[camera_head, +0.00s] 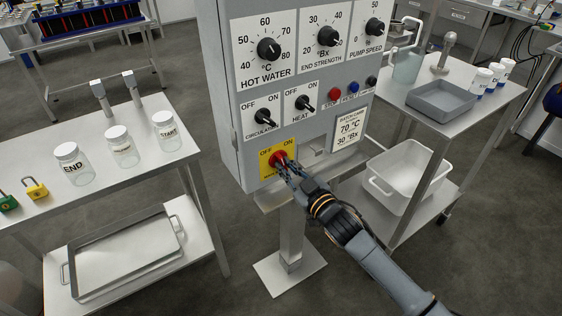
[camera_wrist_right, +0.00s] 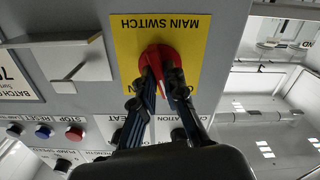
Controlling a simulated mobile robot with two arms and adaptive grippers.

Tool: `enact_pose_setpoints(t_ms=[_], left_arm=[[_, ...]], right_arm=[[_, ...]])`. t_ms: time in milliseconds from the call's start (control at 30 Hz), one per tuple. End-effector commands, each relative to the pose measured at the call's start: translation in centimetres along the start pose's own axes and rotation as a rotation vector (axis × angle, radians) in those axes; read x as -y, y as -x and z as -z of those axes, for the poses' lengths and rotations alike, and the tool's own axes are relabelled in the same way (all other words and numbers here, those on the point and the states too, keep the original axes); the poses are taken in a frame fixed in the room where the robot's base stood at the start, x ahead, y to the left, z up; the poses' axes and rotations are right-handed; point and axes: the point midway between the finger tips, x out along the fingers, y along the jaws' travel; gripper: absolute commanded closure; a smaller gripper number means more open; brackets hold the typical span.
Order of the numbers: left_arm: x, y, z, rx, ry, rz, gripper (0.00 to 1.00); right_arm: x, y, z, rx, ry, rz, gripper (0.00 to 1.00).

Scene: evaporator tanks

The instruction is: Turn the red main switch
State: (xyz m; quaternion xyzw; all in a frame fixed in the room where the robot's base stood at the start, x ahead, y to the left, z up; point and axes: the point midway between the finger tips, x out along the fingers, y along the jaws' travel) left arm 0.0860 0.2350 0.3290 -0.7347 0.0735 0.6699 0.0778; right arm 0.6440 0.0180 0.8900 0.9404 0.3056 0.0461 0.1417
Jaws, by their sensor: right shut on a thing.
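The red main switch (camera_head: 278,159) sits on a yellow plate (camera_head: 266,168) marked OFF and ON, low on the grey control panel (camera_head: 229,120). My right gripper (camera_head: 285,165) is at the switch, with its fingers closed on the red knob. In the right wrist view the plate (camera_wrist_right: 187,38) appears upside down, reading MAIN SWITCH, and the red knob (camera_wrist_right: 160,58) sits between the fingertips of my right gripper (camera_wrist_right: 164,80). The fingers partly hide the knob, so its exact pointing direction is hard to tell. My left gripper is not in view.
Above the switch are the circulation knob (camera_head: 262,115), heat knob (camera_head: 303,102) and several push buttons. A steel table with glass jars (camera_head: 121,146) and padlocks stands left. A right-hand table holds a grey tray (camera_head: 442,100); a white bin (camera_head: 408,172) is below.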

Motion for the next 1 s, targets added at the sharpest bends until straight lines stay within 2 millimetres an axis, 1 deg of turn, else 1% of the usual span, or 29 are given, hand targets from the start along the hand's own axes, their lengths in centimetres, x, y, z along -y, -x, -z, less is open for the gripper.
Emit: enact_pose_setpoints(t_ms=[100,267,500,667,900,1000], left_arm=[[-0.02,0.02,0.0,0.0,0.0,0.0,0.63],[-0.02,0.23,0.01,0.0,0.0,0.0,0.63],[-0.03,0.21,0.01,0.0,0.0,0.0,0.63],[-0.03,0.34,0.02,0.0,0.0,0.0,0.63],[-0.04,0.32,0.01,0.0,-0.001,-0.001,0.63],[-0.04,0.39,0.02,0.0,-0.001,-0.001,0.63]], right_arm=[[0.0,0.03,-0.13,0.003,0.013,0.0,1.0],[0.02,0.03,-0.09,0.002,0.175,0.001,1.0],[0.03,0.03,-0.12,0.002,0.193,0.001,1.0],[0.03,0.03,-0.09,0.002,0.355,0.001,1.0],[0.03,0.04,-0.11,0.002,0.373,0.001,1.0],[0.0,0.04,-0.1,0.002,0.48,0.001,1.0]])
